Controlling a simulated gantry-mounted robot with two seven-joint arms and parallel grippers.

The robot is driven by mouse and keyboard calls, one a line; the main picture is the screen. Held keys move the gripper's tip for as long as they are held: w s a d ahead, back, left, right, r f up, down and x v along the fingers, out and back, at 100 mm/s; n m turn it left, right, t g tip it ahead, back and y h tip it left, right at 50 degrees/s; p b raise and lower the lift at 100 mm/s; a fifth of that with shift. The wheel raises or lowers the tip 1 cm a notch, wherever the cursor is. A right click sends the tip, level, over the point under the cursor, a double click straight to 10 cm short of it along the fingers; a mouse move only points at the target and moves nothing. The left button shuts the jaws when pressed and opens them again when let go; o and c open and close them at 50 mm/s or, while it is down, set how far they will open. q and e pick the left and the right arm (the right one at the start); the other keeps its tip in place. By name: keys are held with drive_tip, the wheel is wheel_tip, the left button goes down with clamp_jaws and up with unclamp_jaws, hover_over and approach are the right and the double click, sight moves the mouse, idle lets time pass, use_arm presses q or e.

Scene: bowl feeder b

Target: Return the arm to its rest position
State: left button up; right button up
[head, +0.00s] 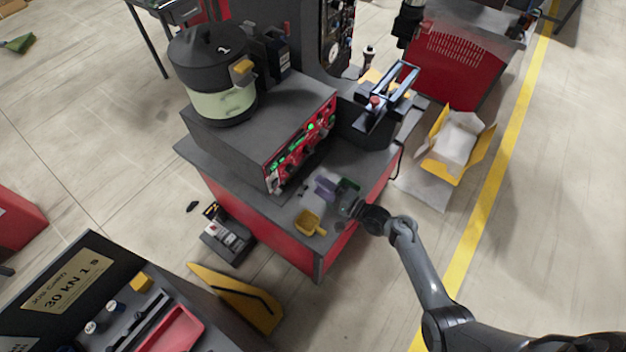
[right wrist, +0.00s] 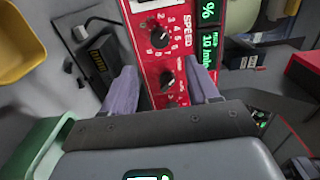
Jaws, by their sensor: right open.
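My right arm comes in from the lower right of the head view. Its gripper (head: 325,188) is over the front of the grey bench, by the small bins and the red control panel (head: 300,150). In the right wrist view the gripper (right wrist: 162,85) has its two purple-grey fingers apart, with nothing held between them. My left gripper is not in view.
A yellow bin (head: 308,223) and a green bin (head: 348,184) stand close to the right gripper. The bowl feeder (head: 215,75) is on the grey housing behind. An open yellow carton (head: 455,140) stands right of the bench.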

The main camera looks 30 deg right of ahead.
drive_tip(key=shift+s+d, duration=0.25)
drive_tip(key=shift+s, duration=0.15)
